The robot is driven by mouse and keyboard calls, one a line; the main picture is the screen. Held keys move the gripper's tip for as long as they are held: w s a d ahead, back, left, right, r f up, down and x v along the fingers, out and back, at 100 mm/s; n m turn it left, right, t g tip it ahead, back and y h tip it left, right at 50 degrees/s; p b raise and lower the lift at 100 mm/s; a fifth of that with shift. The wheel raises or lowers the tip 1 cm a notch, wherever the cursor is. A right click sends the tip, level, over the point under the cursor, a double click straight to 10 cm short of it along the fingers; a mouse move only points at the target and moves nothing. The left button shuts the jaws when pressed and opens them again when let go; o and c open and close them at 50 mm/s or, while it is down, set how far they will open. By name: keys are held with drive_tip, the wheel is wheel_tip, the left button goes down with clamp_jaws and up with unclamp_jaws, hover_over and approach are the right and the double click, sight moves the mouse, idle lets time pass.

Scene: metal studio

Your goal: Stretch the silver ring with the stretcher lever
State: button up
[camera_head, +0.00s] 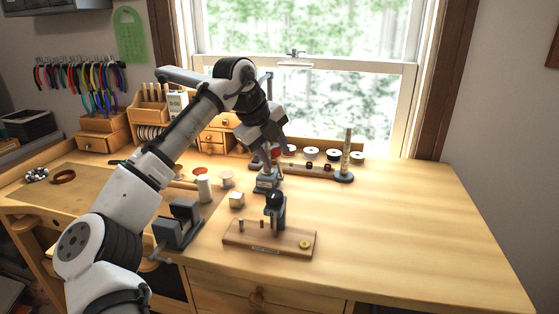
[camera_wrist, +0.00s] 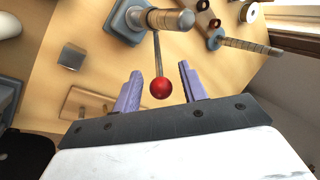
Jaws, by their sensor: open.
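The stretcher (camera_head: 266,183) has a blue-grey base and stands on the bench below my gripper (camera_head: 275,143). In the wrist view the stretcher's base (camera_wrist: 123,22) is at the top, with a ribbed post beside it. Its lever (camera_wrist: 157,55) is a thin rod ending in a red ball (camera_wrist: 160,89). My gripper (camera_wrist: 160,72) is open, with a lilac finger on either side of the lever near the ball. Gaps show between the ball and both fingers. I cannot make out the silver ring for certain in either view.
A wooden board with pegs (camera_head: 268,240) and a dark upright tool lies in front. A grey vise (camera_head: 180,225) is at the bench edge. Behind is a rack with a tall ring stick (camera_head: 347,150) and round spools. The bench's right side is clear.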

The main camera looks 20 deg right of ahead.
drive_tip(key=shift+x, duration=1.85)
drive_tip(key=shift+a, duration=0.1)
clamp_jaws()
